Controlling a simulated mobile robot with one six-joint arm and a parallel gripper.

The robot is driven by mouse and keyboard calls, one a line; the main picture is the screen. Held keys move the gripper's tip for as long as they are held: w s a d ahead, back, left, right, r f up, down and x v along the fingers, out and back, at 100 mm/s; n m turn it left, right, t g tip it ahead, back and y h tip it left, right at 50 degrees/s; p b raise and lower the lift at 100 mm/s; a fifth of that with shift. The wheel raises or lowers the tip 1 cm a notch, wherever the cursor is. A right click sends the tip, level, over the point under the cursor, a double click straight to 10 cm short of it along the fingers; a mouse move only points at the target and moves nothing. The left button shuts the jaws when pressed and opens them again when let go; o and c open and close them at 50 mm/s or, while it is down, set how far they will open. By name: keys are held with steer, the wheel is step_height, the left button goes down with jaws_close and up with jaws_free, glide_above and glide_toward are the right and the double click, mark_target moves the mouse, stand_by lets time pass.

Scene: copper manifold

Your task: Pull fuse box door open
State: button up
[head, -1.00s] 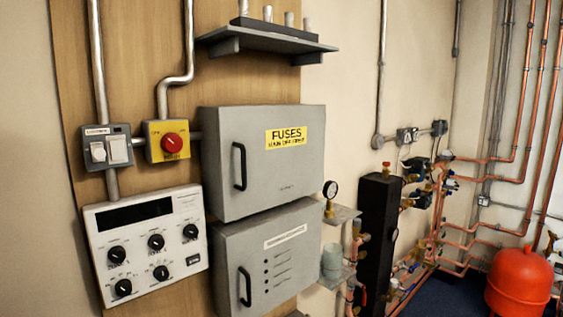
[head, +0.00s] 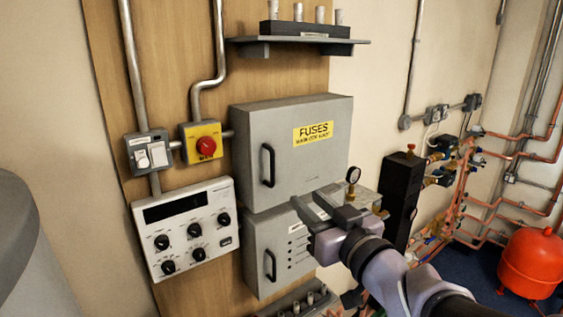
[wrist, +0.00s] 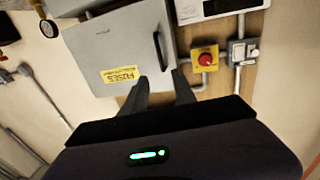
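The grey fuse box (head: 300,135) with a yellow FUSES label is on the wooden board, its door shut. Its black vertical handle (head: 267,165) is at the door's left side. My gripper (head: 308,206) is to the right of and below the handle, in front of the lower box, apart from the handle. In the wrist view the scene appears upside down; the fuse box (wrist: 112,50) is at upper left, and the handle (wrist: 160,50) shows just beyond and between the two spread fingertips (wrist: 158,80). My gripper is open and empty.
A lower grey box (head: 262,240) with its own handle hangs below. A white control panel (head: 185,228) and a yellow switch with red knob (head: 206,147) are to the left. A shelf (head: 300,42) is above. A gauge (head: 353,175) and a black unit (head: 401,190) are right.

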mark_target(273, 168)
steer(key=x, duration=1.6)
steer(key=shift+w+a, duration=0.1)
steer(key=shift+w, duration=0.1)
jaws_close()
stand_by(0.5)
